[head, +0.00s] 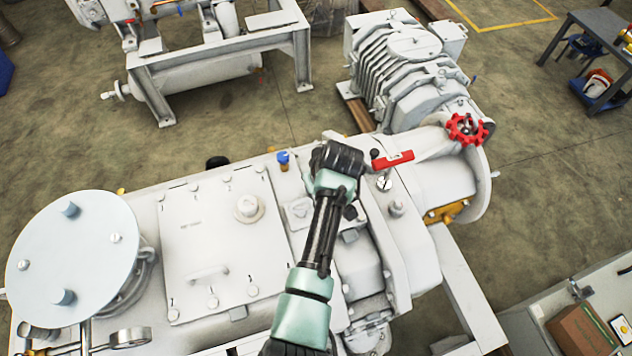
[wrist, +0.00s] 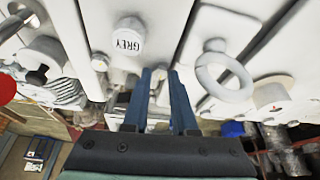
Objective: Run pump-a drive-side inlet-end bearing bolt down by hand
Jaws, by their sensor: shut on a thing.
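The pump (head: 225,245) is a large pale grey casing running across the head view. My gripper (wrist: 160,76) reaches down onto its top, near the right-hand part of the casing. In the wrist view, its two dark blue fingers stand a little apart, closed on a small pale piece between the tips, most likely the bearing bolt. The bolt is mostly hidden by the fingers, so I cannot tell how deep it sits. In the head view, my wrist hides the fingertips and the bolt.
A cap marked GREY (wrist: 130,38) and a lifting ring (wrist: 223,72) stand close on either side of the fingers. A red lever (head: 392,160), a red handwheel (head: 467,130) and a blue-capped fitting (head: 283,160) are near my arm. A round flanged cover (head: 75,250) is at left.

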